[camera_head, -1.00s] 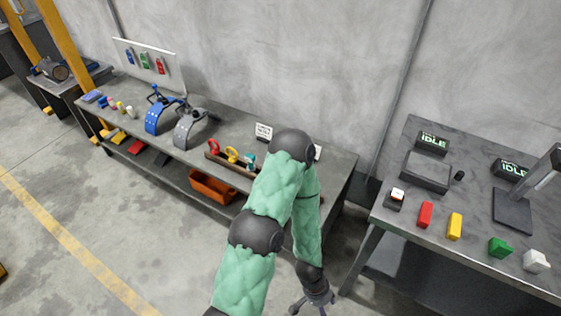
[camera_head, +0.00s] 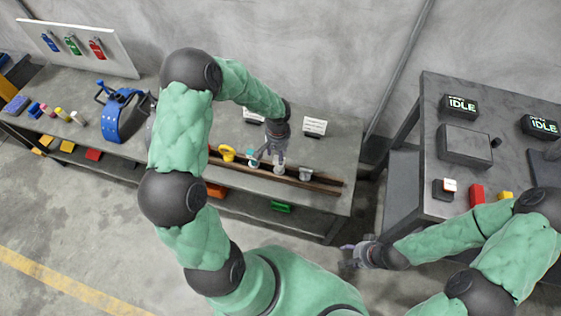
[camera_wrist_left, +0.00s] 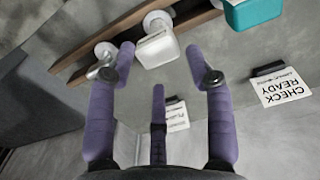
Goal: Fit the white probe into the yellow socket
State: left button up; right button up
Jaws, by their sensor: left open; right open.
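A white piece (camera_head: 280,170), apparently the probe's handle, stands in the dark brown rack (camera_head: 325,184) on the left bench. In the left wrist view the white handle (camera_wrist_left: 158,47) is just beyond my open fingers, roughly between two of their tips. My left gripper (camera_head: 273,150) is open just above and behind it; contact cannot be told. A yellow block (camera_head: 505,197), possibly the socket, shows partly on the right table behind my right arm. My right gripper (camera_head: 353,254) is open and empty in the gap between the tables.
A teal-handled piece (camera_head: 252,161) and a yellow ring handle (camera_head: 227,153) stand left of the white one in the rack; a grey piece (camera_head: 305,174) stands right. White sign cards (camera_head: 315,126) stand behind. A red block (camera_head: 476,194) and grey box (camera_head: 466,146) are on the right table.

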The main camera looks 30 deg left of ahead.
pick_arm(q)
notch_tip(320, 180, down, 5)
jog(key=shift+r+b, duration=0.1)
jog(key=shift+b, duration=0.7)
jog(key=shift+w+d+f+b, duration=0.1)
jog(key=shift+f+b, duration=1.3)
jog(key=shift+f, duration=1.2)
grip_shut()
